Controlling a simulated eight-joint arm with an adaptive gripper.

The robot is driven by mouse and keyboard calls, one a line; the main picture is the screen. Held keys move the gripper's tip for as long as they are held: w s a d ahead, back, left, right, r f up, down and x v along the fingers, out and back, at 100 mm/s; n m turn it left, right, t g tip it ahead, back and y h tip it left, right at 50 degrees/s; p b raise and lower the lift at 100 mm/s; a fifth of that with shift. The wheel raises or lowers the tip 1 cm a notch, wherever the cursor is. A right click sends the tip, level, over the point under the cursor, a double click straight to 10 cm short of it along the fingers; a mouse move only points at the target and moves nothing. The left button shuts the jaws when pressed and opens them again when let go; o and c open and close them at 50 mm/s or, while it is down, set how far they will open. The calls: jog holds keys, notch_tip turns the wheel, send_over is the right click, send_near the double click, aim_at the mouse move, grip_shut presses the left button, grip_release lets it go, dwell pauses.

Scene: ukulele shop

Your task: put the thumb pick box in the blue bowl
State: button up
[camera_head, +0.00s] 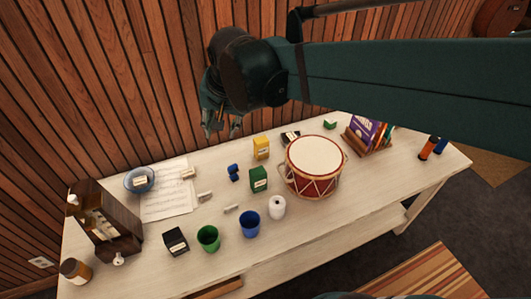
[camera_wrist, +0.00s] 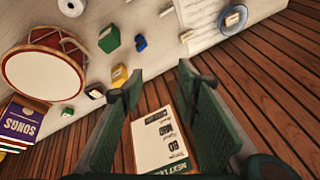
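The blue bowl (camera_head: 130,187) stands at the left back of the table, on the edge of a music sheet. A small pale, labelled box (camera_head: 140,181) lies inside it; I cannot read whether it is the thumb pick box. The bowl also shows at the top of the wrist view (camera_wrist: 241,12), with the pale box (camera_wrist: 232,19) in it. My gripper (camera_head: 221,128) is raised above the table's back edge, right of the bowl and well apart from it. In the wrist view its fingers (camera_wrist: 158,92) are spread, with nothing held between them.
A yellow box (camera_head: 261,148), green box (camera_head: 258,180) and black box (camera_head: 175,242) stand on the table. A drum (camera_head: 314,168) is right of centre. Green (camera_head: 208,239) and blue (camera_head: 250,225) cups stand in front. A wooden wall (camera_head: 110,90) rises behind.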

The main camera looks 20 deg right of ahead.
jog(key=s+d+f+n+t, duration=0.1)
jog(key=s+d+f+n, duration=0.1)
jog(key=s, duration=0.5)
jog(key=s+d+f+n+t, duration=0.1)
jog(key=s+d+f+n, duration=0.1)
jog(key=s+d, duration=0.5)
jog(key=shift+s+n+h, duration=0.4)
jog(key=shift+s+n, duration=0.2)
jog(key=shift+n, duration=0.3)
notch_tip(320, 180, down, 17)
jog(key=b, duration=1.7)
dwell(3.3)
